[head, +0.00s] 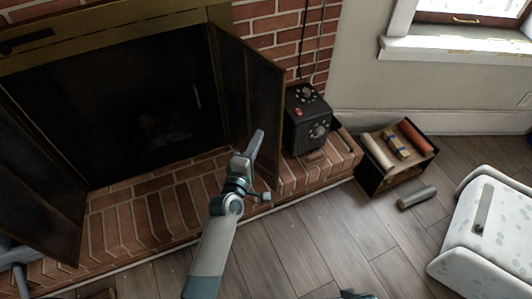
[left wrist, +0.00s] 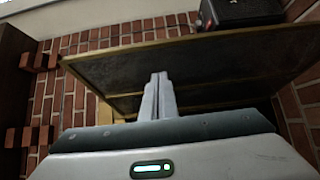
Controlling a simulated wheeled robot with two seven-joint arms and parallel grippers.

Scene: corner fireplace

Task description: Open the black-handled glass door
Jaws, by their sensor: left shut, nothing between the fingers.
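The fireplace (head: 118,37) has a dark right door panel (head: 262,85) in a thin brass-coloured frame, standing swung out from the opening. A dark left panel (head: 38,185) also stands swung out. A thin pale upright bar (head: 197,97) shows against the dark firebox; I cannot tell which part it belongs to. My left gripper (head: 258,140) is shut and empty, in front of the right panel's lower part. In the left wrist view its closed fingers (left wrist: 158,92) overlap the dark panel (left wrist: 205,68); contact cannot be told. No black handle shows clearly. My right gripper is not seen.
A black box with knobs (head: 308,120) stands on the brick hearth (head: 160,200) just right of the right panel. A crate (head: 378,182) of rolled items and a loose grey cylinder (head: 417,197) are on the floor. A white rounded piece (head: 490,240) stands at right.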

